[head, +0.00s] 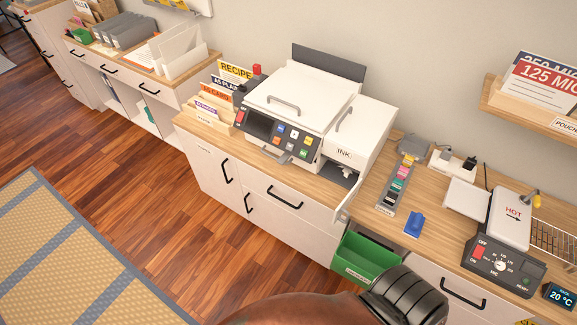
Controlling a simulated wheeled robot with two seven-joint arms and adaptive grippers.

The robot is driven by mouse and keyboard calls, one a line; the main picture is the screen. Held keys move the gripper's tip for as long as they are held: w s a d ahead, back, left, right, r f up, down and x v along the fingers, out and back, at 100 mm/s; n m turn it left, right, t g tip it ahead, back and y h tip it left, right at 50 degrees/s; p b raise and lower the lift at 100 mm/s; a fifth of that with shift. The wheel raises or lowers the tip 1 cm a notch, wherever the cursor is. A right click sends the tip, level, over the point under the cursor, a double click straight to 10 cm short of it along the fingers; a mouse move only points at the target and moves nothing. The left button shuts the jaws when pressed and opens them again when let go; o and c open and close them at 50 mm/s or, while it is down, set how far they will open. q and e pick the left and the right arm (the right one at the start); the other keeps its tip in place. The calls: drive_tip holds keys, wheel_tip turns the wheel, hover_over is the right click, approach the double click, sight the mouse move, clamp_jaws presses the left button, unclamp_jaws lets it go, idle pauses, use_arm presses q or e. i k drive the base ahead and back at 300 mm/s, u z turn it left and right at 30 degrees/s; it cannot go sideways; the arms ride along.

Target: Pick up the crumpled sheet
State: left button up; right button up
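A small white crumpled shape, which looks like the crumpled sheet (346,173), sits inside the open compartment below the INK label on the right side of the white printer (300,103). It is small and partly shaded, so its full outline is hard to tell. The compartment's narrow door (345,207) stands open toward the front. One of my arm links shows at the bottom edge of the head view, below the counter. Neither of my grippers is in view.
A green bin (367,259) stands open below the counter.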

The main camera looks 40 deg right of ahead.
sight(346, 171)
drive_tip(key=u, duration=0.25)
drive_tip(key=i, duration=1.65)
drive_tip(key=z, duration=2.75)
